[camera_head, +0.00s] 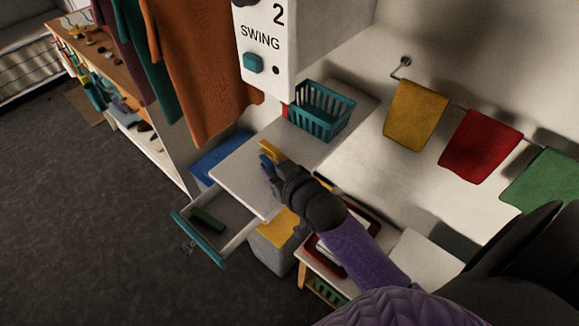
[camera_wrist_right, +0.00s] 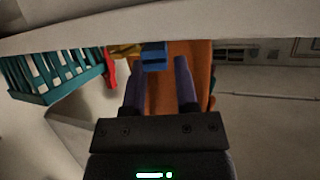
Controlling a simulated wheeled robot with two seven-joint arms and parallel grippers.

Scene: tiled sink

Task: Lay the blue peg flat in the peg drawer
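The blue peg (camera_head: 266,163) is on the white countertop (camera_head: 238,180), right at the tips of my right gripper (camera_head: 274,168). In the right wrist view the blue peg (camera_wrist_right: 154,57) shows at the tips of the two spread fingers of my right gripper (camera_wrist_right: 160,75), nearer the left finger. Whether they touch it is unclear. A yellow peg (camera_head: 270,146) lies beside it. The drawer (camera_head: 233,228), with a teal front, is pulled out below the counter. A green peg (camera_head: 207,219) lies flat in it. My left gripper is not in view.
A teal basket (camera_head: 322,108) stands at the back of the counter. A white "SWING" panel (camera_head: 263,50) and hanging orange cloth (camera_head: 205,70) rise behind. A yellow-topped bin (camera_head: 279,232) and a low table with a red-rimmed tray (camera_head: 330,262) stand right of the drawer.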

